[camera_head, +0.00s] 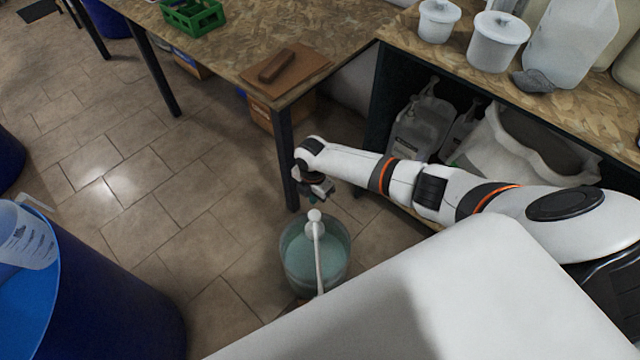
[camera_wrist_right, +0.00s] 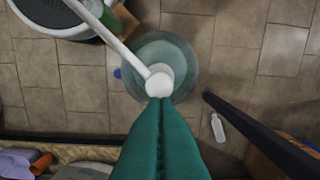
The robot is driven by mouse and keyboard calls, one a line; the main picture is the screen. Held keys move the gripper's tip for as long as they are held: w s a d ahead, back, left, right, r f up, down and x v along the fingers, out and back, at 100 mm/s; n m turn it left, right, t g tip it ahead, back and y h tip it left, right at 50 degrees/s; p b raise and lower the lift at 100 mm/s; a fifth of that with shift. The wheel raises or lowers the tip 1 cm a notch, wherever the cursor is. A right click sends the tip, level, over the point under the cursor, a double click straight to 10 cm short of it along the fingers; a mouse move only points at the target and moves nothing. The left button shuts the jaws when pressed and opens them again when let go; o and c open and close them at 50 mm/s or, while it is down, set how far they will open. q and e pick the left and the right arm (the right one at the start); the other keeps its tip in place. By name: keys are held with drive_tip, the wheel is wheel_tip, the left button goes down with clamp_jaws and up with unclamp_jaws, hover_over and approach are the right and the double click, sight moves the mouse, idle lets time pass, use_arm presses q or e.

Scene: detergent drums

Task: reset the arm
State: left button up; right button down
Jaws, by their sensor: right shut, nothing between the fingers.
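My right arm reaches in from the right in the head view. Its gripper (camera_head: 318,190) hangs above and just behind a clear round container of pale teal liquid (camera_head: 298,262). In the right wrist view the green fingers of the gripper (camera_wrist_right: 159,104) lie together, shut with nothing between them. A white rod with a rounded knob (camera_head: 314,216) stands over the container. In the wrist view the knob (camera_wrist_right: 159,86) appears right at the fingertips; whether they touch I cannot tell. My left gripper is out of view.
A wooden table (camera_head: 345,30) bears a green crate (camera_head: 192,14) and a brown block (camera_head: 276,65). A right-hand bench holds white tubs (camera_head: 497,42) and a jug (camera_head: 572,45). A blue drum (camera_head: 120,315) stands lower left. The tiled floor (camera_head: 150,175) between is largely clear.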

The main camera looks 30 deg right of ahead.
idle(0.5)
drive_tip(key=s+a+r+m+t+y, duration=0.1)
drive_tip(key=s+a+r+m+y, duration=0.15)
drive_tip(key=s+a+m, duration=0.75)
drive_tip(key=s+d+r+m+t+h, duration=0.1)
drive_tip(key=s+d+r+m, duration=0.2)
drive_tip(key=s+r+m, duration=0.35)
drive_tip(key=s+d+r+m+t+h, duration=0.1)
drive_tip(key=s+d+r+m+t, duration=0.2)
drive_tip(key=s+r, duration=0.55)
wheel_tip(320, 180, down, 26)
drive_tip(key=g, duration=0.3)
drive_tip(key=s+d+f+g, duration=0.1)
drive_tip(key=s+d+f, duration=0.1)
drive_tip(key=s+f, duration=1.5)
drive_tip(key=shift+s+d, duration=0.35)
drive_tip(key=shift+s, duration=0.1)
